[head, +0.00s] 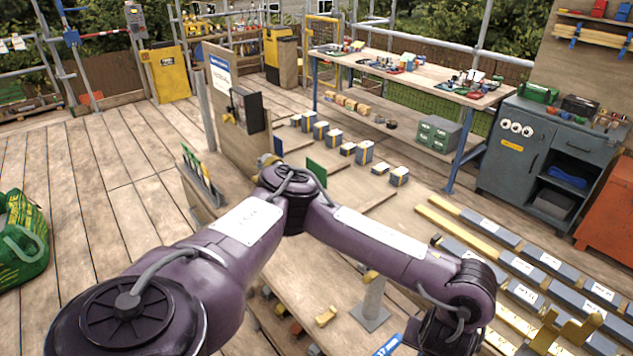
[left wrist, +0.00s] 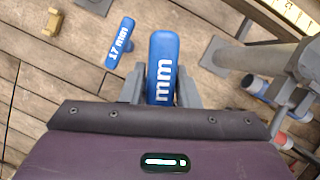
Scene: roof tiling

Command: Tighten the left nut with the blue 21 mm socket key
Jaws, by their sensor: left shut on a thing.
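My left gripper (left wrist: 160,88) is shut on a blue key (left wrist: 163,55), gripping its handle between the two grey fingers. Only "mm" of its label can be read; the number is hidden by my gripper. A second blue key marked "17 mm" (left wrist: 121,44) lies to its left, apart from it. In the head view the 17 mm key (head: 388,346) shows at the bottom edge, beside my left wrist, and the held key is hidden. I cannot make out the left nut in either view. My right gripper is not in view.
A grey post on a square foot (head: 371,305) stands on the work surface left of my wrist. Grey bars with white labels (head: 545,262) lie at the right. A grey cylinder (left wrist: 250,55) and blue-and-red pieces (left wrist: 256,87) are close on the right in the wrist view.

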